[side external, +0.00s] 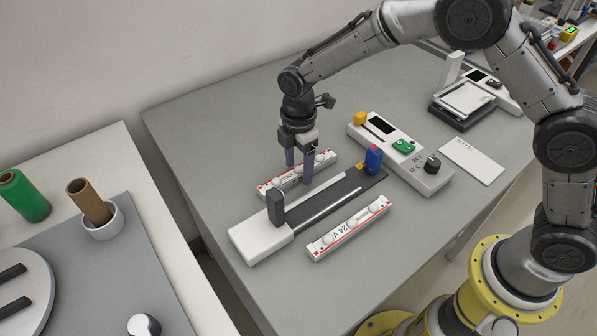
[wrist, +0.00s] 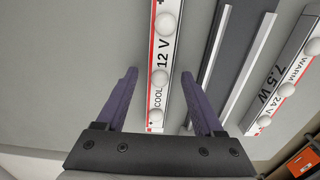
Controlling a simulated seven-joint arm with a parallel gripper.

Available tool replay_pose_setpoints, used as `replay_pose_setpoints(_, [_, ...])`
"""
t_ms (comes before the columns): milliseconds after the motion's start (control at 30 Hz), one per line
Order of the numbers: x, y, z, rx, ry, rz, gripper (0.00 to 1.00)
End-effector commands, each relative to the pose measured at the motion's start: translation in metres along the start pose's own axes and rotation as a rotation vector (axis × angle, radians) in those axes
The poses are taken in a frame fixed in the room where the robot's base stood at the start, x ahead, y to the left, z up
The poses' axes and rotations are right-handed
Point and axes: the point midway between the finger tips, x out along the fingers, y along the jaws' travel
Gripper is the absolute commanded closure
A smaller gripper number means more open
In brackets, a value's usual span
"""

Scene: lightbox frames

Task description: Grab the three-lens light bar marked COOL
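The light bar marked COOL and 12 V (wrist: 163,48) is white with red edging and three round lenses. In the side external view this bar (side external: 270,189) lies on the grey table behind a dark fixture, partly hidden by my fingers. My gripper (side external: 299,170) is open. In the wrist view its two purple fingers (wrist: 160,76) are on either side of the COOL bar, with visible gaps and nothing held. A second bar marked WARM, 24 V and 7.5 W (wrist: 297,70) lies farther right; it is also in the side external view (side external: 349,228).
The dark fixture (side external: 318,204) with a grey upright block (side external: 275,206) and a blue block (side external: 373,160) stands between the bars. A white control box (side external: 430,178) with a black knob is behind. A white card (side external: 472,161) and a scale (side external: 463,106) lie farther right.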

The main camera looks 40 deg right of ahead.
Motion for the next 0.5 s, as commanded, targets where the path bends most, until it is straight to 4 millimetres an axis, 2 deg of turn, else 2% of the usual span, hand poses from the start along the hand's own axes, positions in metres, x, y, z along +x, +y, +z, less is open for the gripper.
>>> replay_pose_setpoints(33, [-0.0003,0.0001,0.0,0.0,0.0,0.0,0.42])
replay_pose_setpoints(300, [-0.0007,0.0002,-0.0001,0.0,0.0,0.001,0.91])
replay_pose_setpoints(367, [-0.0007,0.0002,-0.0001,0.0,0.0,0.001,1.0])
replay_pose_setpoints(500, [-0.0011,0.0005,-0.0002,0.0,0.001,0.002,1.0])
